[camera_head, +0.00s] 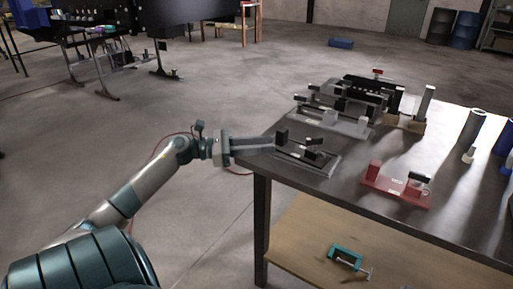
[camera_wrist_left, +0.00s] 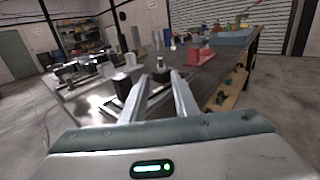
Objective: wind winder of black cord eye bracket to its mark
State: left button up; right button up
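The black cord eye bracket (camera_head: 306,161) appears to be the flat plate with dark upright blocks at the table's near left corner. One black block (camera_head: 282,137) stands at its left end, and a second dark part (camera_head: 314,144) stands near its middle. My left gripper (camera_head: 273,147) comes in level from the left, its fingertips close to the left block. In the left wrist view, the gripper's fingers (camera_wrist_left: 160,77) are apart, with a dark block topped by a pale knob (camera_wrist_left: 160,63) showing between them. Contact cannot be told. The winder and its mark are too small to make out. My right gripper is out of view.
A red bracket (camera_head: 396,187) stands to the right on the dark table (camera_head: 345,205). Several grey and black fixtures (camera_head: 335,122) crowd the area behind the bracket. Cylinders (camera_head: 472,128) stand at the far right. A teal clamp (camera_head: 347,259) lies on the lower shelf.

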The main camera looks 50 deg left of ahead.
pick_arm(q)
jog(key=shift+v, duration=0.9)
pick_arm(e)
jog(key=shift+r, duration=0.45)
